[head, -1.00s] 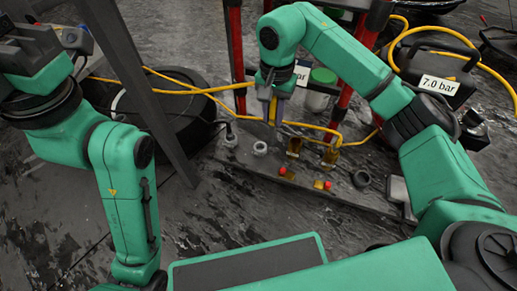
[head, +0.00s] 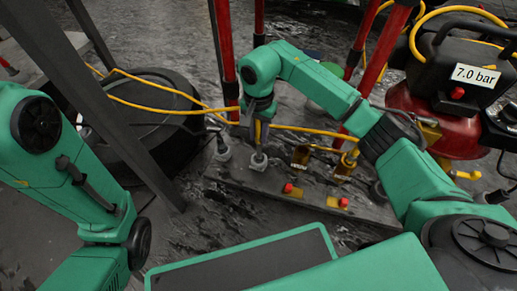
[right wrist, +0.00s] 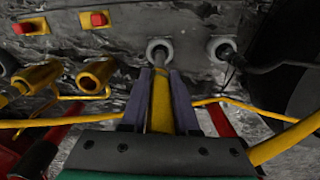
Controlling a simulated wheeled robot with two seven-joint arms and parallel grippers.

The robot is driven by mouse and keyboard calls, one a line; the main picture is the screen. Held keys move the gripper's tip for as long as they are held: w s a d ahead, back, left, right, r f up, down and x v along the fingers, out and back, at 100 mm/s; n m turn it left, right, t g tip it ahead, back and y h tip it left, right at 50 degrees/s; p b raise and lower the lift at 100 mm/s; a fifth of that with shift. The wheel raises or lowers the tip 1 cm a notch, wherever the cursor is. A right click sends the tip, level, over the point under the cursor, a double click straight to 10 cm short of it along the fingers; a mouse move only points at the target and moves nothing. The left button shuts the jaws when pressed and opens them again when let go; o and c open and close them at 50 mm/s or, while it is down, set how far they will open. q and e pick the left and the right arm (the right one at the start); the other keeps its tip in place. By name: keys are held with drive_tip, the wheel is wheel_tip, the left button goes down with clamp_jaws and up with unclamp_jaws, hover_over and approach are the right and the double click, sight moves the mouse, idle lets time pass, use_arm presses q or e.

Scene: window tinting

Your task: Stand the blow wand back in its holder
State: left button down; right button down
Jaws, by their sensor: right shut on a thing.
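My right gripper (head: 258,141) is shut on the blow wand, fingers pointing down over the board. In the right wrist view, the wand's yellow body (right wrist: 161,103) lies between the two dark fingers (right wrist: 163,98). Its thin grey tube runs to the round grey holder ring (right wrist: 158,50), which also shows in the head view (head: 258,162). The tube's end appears to be in the ring; how deep, I cannot tell. A yellow hose (head: 176,110) runs near the gripper. My left arm is at the left; its gripper is out of frame.
A second grey ring (right wrist: 221,47) beside it holds a dark cabled tool. Brass fittings (head: 301,156) and red knobs (head: 288,187) sit to the right on the board (head: 235,180). Red posts (head: 222,52) rise close behind. A tyre (head: 150,125) and dark post stand left; a 7.0 bar compressor (head: 440,110) stands right.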

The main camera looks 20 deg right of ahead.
sight(258, 158)
wheel_tip(258, 158, down, 4)
drive_tip(key=shift+r+b, duration=0.15)
drive_tip(key=shift+b, duration=0.85)
drive_tip(key=shift+f, duration=0.2)
drive_tip(key=shift+r, duration=0.15)
drive_tip(key=c, duration=0.7)
unclamp_jaws()
drive_tip(key=shift+o, duration=0.2)
